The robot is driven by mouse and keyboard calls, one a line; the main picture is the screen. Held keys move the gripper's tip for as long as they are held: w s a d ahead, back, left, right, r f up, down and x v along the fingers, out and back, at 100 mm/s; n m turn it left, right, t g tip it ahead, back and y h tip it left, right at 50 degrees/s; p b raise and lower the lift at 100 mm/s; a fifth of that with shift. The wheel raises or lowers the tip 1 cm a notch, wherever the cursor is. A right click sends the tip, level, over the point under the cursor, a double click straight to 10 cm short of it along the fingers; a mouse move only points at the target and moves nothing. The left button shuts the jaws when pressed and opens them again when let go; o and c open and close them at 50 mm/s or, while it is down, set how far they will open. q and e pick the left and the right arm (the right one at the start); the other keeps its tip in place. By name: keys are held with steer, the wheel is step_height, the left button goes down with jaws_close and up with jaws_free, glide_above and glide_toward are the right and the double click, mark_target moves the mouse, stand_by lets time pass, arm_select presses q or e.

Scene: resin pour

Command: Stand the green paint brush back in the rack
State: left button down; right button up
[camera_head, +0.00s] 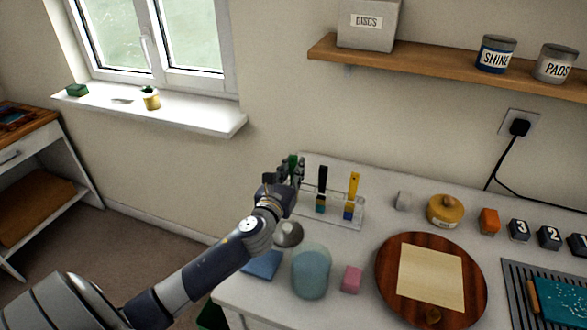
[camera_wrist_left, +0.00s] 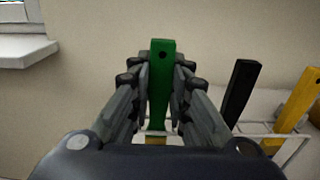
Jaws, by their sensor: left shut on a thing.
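The green paint brush (camera_wrist_left: 160,75) is upright between the fingers of my left gripper (camera_wrist_left: 158,85), which is shut on its handle. In the head view only a bit of the green handle (camera_head: 292,162) shows above my left gripper (camera_head: 291,176). The clear rack (camera_head: 345,219) stands on the white worktop and holds a black brush (camera_head: 322,178) and a yellow brush (camera_head: 353,186) upright. The green brush is at the rack's left end, in line with the others. Its bristles are mostly hidden, so I cannot tell whether it is seated. My right gripper is not in view.
On the worktop (camera_head: 225,291) are a blue-tinted rounded container (camera_head: 311,272), a pink block (camera_head: 351,278), a blue sponge-like block (camera_head: 262,265) and a round wooden board (camera_head: 391,288). A grey round thing (camera_head: 289,233) sits close below my left wrist. A shelf (camera_head: 440,72) hangs above.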

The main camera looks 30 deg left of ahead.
mark_target(293, 157)
arm_select(q)
steer(key=c, duration=1)
jaws_free()
steer(key=shift+o, duration=0.2)
step_height(293, 157, up, 2)
steer(key=shift+r+p, duration=0.1)
steer(key=shift+p, duration=1)
step_height(293, 157, up, 6)
steer(key=p, duration=0.6)
steer(key=shift+f, duration=0.2)
